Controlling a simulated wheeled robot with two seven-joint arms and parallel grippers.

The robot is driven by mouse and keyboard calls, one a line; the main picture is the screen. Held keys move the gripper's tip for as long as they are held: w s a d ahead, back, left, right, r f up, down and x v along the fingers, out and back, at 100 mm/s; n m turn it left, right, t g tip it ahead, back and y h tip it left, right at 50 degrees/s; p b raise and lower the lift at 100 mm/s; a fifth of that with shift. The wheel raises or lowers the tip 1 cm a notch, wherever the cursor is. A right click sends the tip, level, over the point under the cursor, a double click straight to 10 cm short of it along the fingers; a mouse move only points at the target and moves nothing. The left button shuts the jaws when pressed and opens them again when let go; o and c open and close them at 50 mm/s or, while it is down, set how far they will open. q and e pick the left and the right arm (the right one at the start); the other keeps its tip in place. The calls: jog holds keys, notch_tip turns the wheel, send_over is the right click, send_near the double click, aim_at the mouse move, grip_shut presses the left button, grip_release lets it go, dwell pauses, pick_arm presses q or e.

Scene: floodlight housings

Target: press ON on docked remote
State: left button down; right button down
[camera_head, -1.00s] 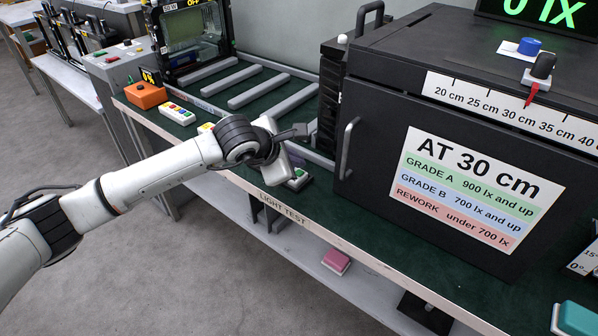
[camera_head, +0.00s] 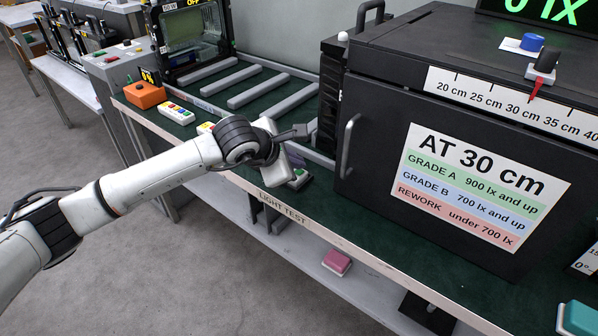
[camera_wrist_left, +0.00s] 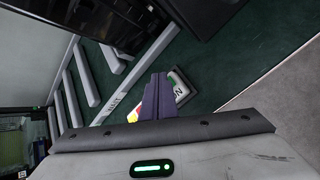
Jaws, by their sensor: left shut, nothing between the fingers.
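My left gripper (camera_head: 297,163) is at the front edge of the green bench, left of the black test box, with its fingers pointing down. In the left wrist view its purple-grey fingers (camera_wrist_left: 158,82) are shut together and empty. My right gripper is not in view.
The black test box (camera_head: 375,190) with its handle stands close right of the gripper. A roller rack (camera_head: 257,94) lies behind. A pink block (camera_head: 337,262) lies on the shelf below.

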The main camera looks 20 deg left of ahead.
pick_arm(q)
jog(key=shift+f+b, duration=0.4)
jog(key=shift+b, duration=0.15)
dwell(0.4)
dwell(0.4)
jog(key=shift+r, duration=0.8)
jog(key=shift+p, duration=0.3)
notch_tip(320, 180, up, 5)
jog(key=shift+p, duration=1.1)
jog(key=shift+f, duration=0.1)
